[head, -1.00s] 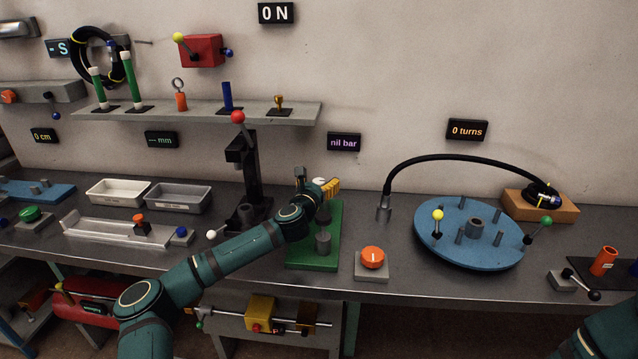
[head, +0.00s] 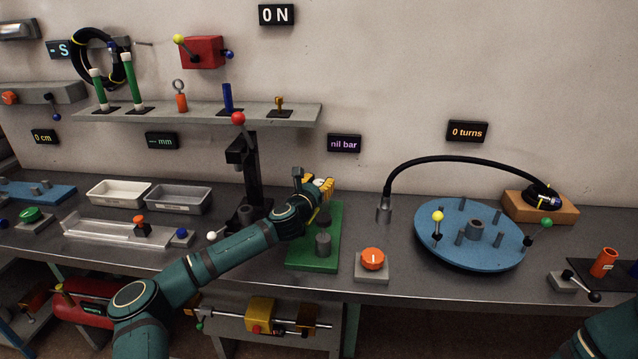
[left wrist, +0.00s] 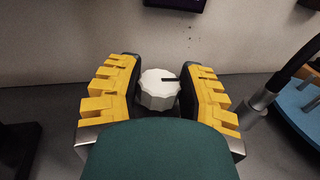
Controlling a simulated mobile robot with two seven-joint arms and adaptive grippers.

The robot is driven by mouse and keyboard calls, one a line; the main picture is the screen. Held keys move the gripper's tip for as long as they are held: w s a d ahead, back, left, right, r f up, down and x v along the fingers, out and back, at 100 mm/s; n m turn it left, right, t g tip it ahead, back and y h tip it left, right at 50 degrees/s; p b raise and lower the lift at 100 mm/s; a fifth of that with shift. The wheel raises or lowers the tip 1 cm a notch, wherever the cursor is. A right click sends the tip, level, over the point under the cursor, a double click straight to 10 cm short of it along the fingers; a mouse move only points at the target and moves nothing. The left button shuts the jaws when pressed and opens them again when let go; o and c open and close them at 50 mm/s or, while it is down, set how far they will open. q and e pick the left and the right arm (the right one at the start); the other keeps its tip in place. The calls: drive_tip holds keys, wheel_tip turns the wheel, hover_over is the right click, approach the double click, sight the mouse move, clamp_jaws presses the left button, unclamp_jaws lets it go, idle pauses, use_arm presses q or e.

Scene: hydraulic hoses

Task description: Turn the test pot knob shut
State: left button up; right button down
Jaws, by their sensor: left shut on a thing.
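The test pot knob (left wrist: 160,88) is a white, fluted round knob with a black mark pointing right in the left wrist view. My left gripper (head: 318,186) has its yellow fingers on either side of the knob and is shut on it; the fingers also show in the left wrist view (left wrist: 160,92). In the head view the gripper and wrist hide most of the knob. It is above the back of a green base plate (head: 310,263) that carries grey cylinders (head: 323,244). My right gripper is out of view.
A black press (head: 246,180) with a red ball handle stands close left of my left wrist. A wall display (head: 344,143) reads "nil bar".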

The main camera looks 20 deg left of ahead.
use_arm(q)
drive_tip(key=m+h, duration=0.2)
drive_tip(key=h, duration=0.1)
drive_tip(key=shift+a+r+g+p, duration=0.1)
drive_tip(key=shift+r+g+p, duration=0.05)
drive_tip(key=shift+g+p, duration=0.2)
drive_tip(key=m+g+h+p, duration=0.1)
drive_tip(key=m+h, duration=0.1)
drive_tip(key=m+g+h+p, duration=0.1)
drive_tip(key=h, duration=0.2)
drive_tip(key=shift+r+m, duration=0.1)
drive_tip(key=shift+m, duration=0.3)
drive_tip(key=m+g+h, duration=0.1)
drive_tip(key=h, duration=0.1)
drive_tip(key=shift+w+m+g+h+p, duration=0.1)
drive_tip(key=shift+m+g+h+p, duration=0.2)
drive_tip(key=shift+g+p, duration=0.1)
drive_tip(key=shift+m+g+h, duration=0.6)
drive_tip(key=shift+g+h, duration=0.05)
drive_tip(key=shift+h, duration=0.05)
drive_tip(key=shift+f+m+g+h+b, duration=0.2)
drive_tip(key=shift+m+g+h+b, duration=0.1)
drive_tip(key=shift+m+g+h, duration=0.7)
drive_tip(key=shift+g, duration=0.5)
drive_tip(key=o, duration=1.2)
